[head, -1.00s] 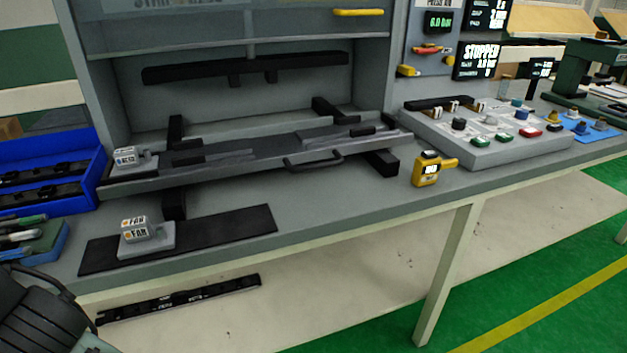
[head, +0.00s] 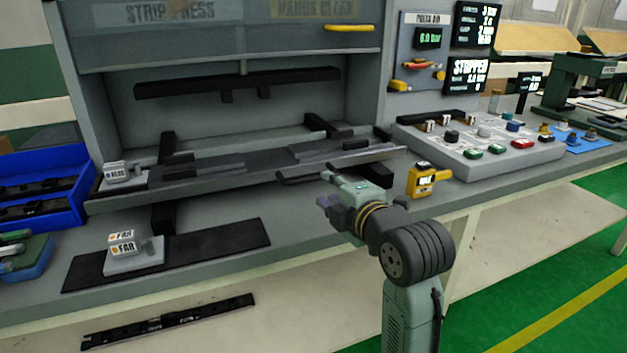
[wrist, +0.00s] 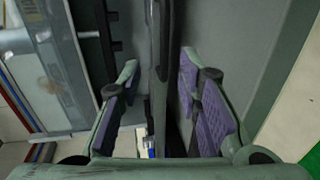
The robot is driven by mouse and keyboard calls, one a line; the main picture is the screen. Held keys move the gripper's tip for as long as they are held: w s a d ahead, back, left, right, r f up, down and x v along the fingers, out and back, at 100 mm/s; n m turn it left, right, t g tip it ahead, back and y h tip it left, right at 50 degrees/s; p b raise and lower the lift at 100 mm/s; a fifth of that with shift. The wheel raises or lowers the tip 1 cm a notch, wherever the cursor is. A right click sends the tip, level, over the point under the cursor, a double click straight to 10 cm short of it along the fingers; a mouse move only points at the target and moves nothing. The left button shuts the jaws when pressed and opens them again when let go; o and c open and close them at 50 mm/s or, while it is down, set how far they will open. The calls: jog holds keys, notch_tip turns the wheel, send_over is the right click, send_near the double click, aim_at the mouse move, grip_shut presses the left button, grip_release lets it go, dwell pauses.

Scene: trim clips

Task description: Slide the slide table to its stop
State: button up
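The slide table (head: 230,177) is a long grey plate on two black rails (head: 165,145) under the press in the head view. It sticks out toward the front of the bench. Its dark handle (head: 297,176) is on the front edge, partly hidden by my gripper. My gripper (head: 325,190) is just in front of that edge, near the handle. In the wrist view my gripper (wrist: 158,62) is open, its purple-padded fingers apart, with a dark long bar (wrist: 164,40) running between them. I cannot tell whether either finger touches it.
A yellow handheld device (head: 422,181) stands close right of my gripper. A grey button panel (head: 480,150) is farther right. A blue bin (head: 40,190) is at left. A black mat (head: 215,243) with a labelled block (head: 133,252) lies in front. The press's black bar (head: 235,83) hangs above.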

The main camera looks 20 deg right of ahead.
aim_at(316, 179)
jog(key=shift+s+d+f, duration=0.1)
jog(key=shift+d+f, duration=0.1)
jog(key=shift+d, duration=0.2)
jog(key=shift+w, duration=0.35)
jog(key=w+p, duration=0.1)
jog(key=w, duration=0.2)
jog(key=w+f+p, duration=0.1)
jog(key=w, duration=0.2)
jog(key=w+f, duration=0.1)
jog(key=w, duration=0.2)
jog(key=shift+w+a+f+p, duration=0.1)
jog(key=shift+w+a+p, duration=0.1)
jog(key=shift+w+p, duration=0.2)
jog(key=shift+s, duration=0.1)
jog(key=shift+c, duration=0.3)
grip_shut()
